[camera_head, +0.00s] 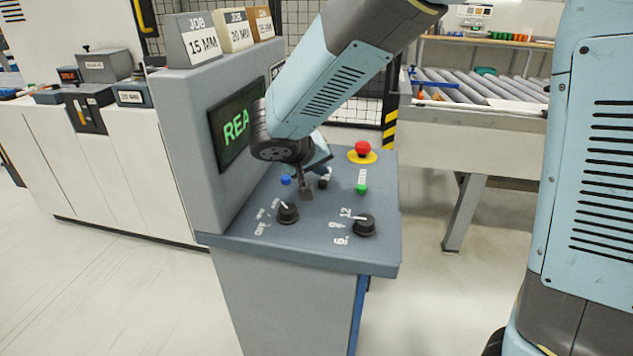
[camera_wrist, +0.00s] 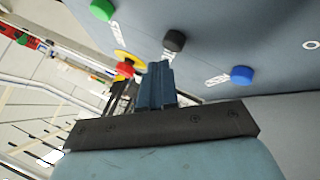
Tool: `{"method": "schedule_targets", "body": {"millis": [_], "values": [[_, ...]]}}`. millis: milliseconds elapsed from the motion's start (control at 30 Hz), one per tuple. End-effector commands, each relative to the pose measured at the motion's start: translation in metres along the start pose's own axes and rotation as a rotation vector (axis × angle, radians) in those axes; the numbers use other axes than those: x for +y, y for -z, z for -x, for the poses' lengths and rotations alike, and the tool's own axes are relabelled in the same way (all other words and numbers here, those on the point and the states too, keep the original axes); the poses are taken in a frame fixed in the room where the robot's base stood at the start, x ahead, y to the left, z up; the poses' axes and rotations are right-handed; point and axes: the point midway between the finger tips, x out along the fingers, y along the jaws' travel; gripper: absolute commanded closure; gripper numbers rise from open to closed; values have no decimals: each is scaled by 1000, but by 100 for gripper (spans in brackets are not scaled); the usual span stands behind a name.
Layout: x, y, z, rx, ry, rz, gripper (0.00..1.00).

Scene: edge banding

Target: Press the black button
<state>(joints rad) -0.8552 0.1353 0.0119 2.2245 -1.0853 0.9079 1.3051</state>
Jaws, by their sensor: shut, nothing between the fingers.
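The black button (camera_head: 323,184) is on the sloped grey top of the control console, between a blue button and a green button. It also shows in the wrist view (camera_wrist: 174,40), just beyond the fingertips and slightly right of them. My gripper (camera_head: 306,194) points down over the console top, close to the black button and left of it in the head view. Its fingers are together and empty, as the wrist view shows too (camera_wrist: 157,66). I cannot tell whether the fingertips touch the panel.
Around the black button are the blue button (camera_head: 286,180), the green button (camera_head: 361,189) and a red emergency stop (camera_head: 362,149) on a yellow base. Two black knobs (camera_head: 287,212) (camera_head: 364,225) sit at the front. A screen (camera_head: 235,125) stands at the left.

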Motion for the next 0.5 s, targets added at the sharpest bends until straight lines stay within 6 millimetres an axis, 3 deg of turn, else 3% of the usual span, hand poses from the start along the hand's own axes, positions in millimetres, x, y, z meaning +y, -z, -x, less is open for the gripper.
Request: {"method": "schedule_targets", "body": {"millis": [500], "values": [[12, 13, 17, 2, 1, -2, 100]]}}
